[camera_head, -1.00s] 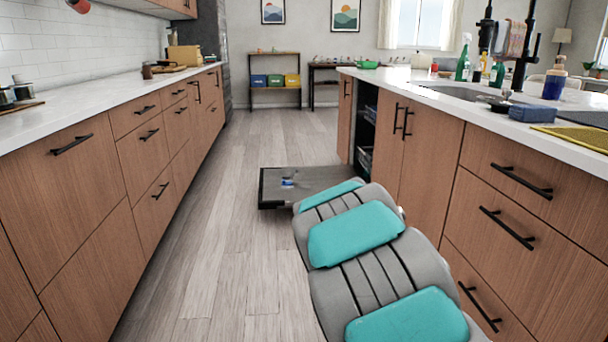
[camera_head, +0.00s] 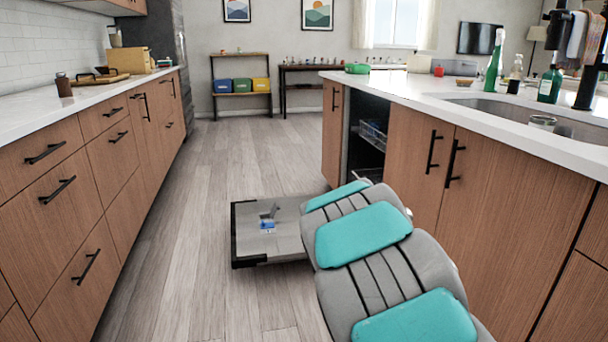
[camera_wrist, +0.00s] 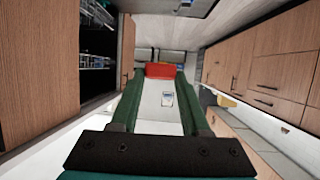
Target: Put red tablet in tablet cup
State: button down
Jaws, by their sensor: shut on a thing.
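My gripper (camera_wrist: 160,72) shows in the wrist view, with its two green fingers shut on a small red block-like tablet (camera_wrist: 160,70) at their tips. In the head view my arm covers the lower middle, and the gripper and tablet are hidden. The open dishwasher door (camera_head: 245,246) lies flat and low, left of my arm. A small blue-marked item (camera_head: 268,226) sits on it; it may be the tablet cup, but details are too small to tell. The gripper is apart from the door.
The dishwasher opening, with racks (camera_head: 372,135), is in the island at right. A wooden cabinet row (camera_head: 60,190) runs along the left. Clear floor (camera_head: 180,220) lies between. The island counter (camera_head: 520,130) holds a sink and bottles.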

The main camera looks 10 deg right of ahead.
aim_at(266, 222)
jog(key=i+j+z, duration=0.6)
jog(key=i+j, duration=0.15)
jog(key=i+j+z, duration=0.65)
jog(key=j, duration=0.35)
jog(key=k, duration=0.1)
